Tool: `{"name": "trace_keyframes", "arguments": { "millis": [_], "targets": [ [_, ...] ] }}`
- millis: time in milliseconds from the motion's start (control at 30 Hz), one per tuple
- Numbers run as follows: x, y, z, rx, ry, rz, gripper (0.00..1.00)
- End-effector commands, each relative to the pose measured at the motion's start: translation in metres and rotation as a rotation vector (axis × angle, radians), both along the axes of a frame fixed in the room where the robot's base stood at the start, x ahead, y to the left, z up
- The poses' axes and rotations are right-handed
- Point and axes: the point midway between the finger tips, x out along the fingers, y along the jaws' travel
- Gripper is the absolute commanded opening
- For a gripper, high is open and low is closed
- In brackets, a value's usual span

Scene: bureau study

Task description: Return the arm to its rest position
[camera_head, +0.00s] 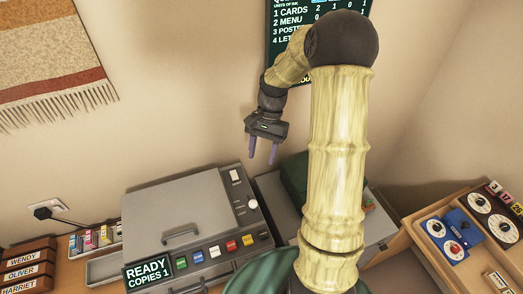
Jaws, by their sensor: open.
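My arm rises from the bottom middle of the head view, bends at the top right of centre and comes back down to the left. My gripper (263,151) hangs fingers down, with two purple-grey fingers apart and nothing between them. It is in the air in front of the wall, above the gap between the grey copier and the green thing to the right. It touches nothing that I can see.
A grey copier (185,220) with a "READY COPIES 1" sign (149,271) stands below left. Wooden name trays (28,268) and ink cartridges (97,238) are farther left. A green thing (293,178) is partly behind my arm. Dials (437,229) stand right. A dark board (290,20) hangs behind.

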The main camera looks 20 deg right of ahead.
Motion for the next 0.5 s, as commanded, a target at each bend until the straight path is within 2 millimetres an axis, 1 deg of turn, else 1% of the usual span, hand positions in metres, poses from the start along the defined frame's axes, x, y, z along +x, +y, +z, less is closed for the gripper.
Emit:
{"name": "trace_keyframes", "arguments": {
  "millis": [233,333,433,500],
  "targets": [
    [0.000,0.001,0.000,-0.001,-0.002,0.003,0.47],
    [-0.004,0.004,0.000,-0.012,-0.020,0.029,0.47],
    [-0.012,0.012,0.001,-0.040,-0.070,0.095,0.47],
    [-0.022,0.019,0.002,-0.069,-0.123,0.164,0.47]
  ]
}}
